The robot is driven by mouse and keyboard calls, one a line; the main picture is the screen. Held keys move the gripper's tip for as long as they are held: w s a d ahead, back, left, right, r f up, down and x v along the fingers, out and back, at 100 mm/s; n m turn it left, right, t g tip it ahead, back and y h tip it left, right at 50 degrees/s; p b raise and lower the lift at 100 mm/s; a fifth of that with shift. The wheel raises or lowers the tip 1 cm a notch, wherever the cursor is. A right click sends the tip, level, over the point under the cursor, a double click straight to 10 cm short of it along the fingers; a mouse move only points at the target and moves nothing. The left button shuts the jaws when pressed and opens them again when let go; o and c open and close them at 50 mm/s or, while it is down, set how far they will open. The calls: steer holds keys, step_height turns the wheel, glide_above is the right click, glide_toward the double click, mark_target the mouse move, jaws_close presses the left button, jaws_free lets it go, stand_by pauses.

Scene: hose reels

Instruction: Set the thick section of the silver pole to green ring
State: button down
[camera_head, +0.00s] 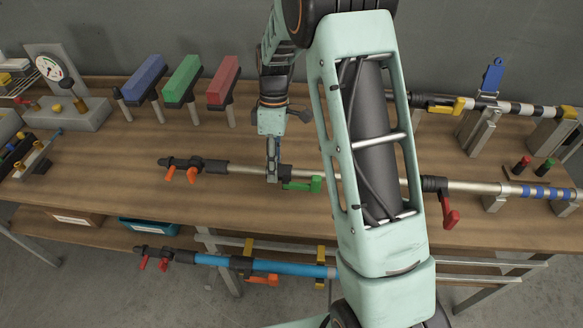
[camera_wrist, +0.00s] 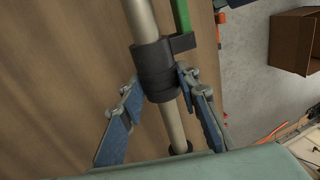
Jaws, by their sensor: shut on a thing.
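The silver pole (camera_head: 480,187) lies lengthwise along the table, partly hidden behind my arm. Toward its left part is a black collar (camera_head: 286,171) with a green lever (camera_head: 303,185); a second black collar with a red lever (camera_head: 450,210) is right of my arm. Blue bands (camera_head: 533,191) show near the right end; I cannot make out a green ring. My gripper (camera_head: 272,177) is shut on the black collar, which the wrist view shows (camera_wrist: 155,65) between the two fingers (camera_wrist: 158,95), with the green lever (camera_wrist: 182,17) beside it.
Blue, green (camera_head: 182,80) and red blocks on stands are at the back left. A gauge stand (camera_head: 65,110) is at the far left. Another pole (camera_head: 480,106) rests on holders at the back right. A blue pole (camera_head: 215,260) lies on the lower front rack.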

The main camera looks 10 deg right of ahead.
steer(key=shift+w+a, duration=0.25)
steer(key=shift+a, duration=0.3)
steer(key=c, duration=1.4)
jaws_free()
steer(key=shift+c, duration=0.2)
steer(key=v, duration=1.2)
